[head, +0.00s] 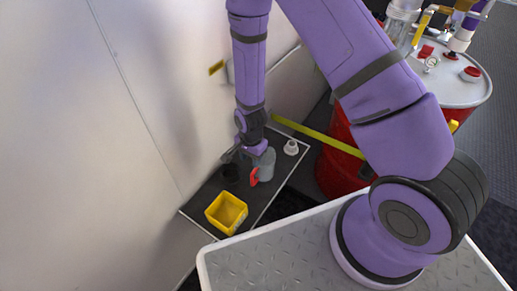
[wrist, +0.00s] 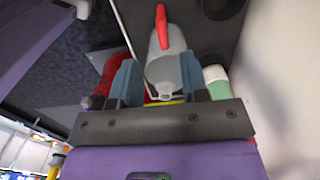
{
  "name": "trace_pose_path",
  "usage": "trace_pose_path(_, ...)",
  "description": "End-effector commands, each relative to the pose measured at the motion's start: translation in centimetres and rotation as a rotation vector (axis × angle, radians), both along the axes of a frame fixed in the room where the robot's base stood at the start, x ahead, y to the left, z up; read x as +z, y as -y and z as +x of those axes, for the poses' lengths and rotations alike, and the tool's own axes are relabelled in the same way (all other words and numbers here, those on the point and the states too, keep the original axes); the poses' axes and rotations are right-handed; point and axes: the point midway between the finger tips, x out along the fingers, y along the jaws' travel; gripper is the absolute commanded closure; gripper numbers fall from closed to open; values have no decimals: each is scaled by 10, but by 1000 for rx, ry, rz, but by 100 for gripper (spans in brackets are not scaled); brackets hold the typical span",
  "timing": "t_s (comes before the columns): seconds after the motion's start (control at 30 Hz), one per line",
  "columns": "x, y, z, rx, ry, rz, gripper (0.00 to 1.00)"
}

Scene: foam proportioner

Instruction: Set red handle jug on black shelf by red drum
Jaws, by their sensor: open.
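The jug (head: 266,165) is grey and translucent with a red handle (head: 254,177). It stands on the black shelf (head: 262,204) beside the wall, with the handle toward the lower left. My gripper (head: 245,151) is open, just behind the jug in the head view. In the wrist view the jug (wrist: 168,66) shows between the two spread fingers of my gripper (wrist: 158,84), its red handle pointing away; whether a finger touches it I cannot tell. The red drum (head: 334,172) stands right of the shelf, partly hidden by my arm.
A yellow bin (head: 226,213) sits at the shelf's near end, and a dark round container (head: 231,171) left of the jug. A small white jar (head: 291,147) stands right of the jug. The pale wall (head: 130,130) borders the left.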

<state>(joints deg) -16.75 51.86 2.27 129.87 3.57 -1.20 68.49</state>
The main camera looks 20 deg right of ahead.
Motion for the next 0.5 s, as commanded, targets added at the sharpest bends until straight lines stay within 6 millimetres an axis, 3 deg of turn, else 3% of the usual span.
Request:
trace_pose_path(0.27,9,1,3,8,7,3,59)
trace_pose_path(0.37,29,3,11,32,23,7,59)
trace_pose_path(0.5,80,9,25,98,63,15,59)
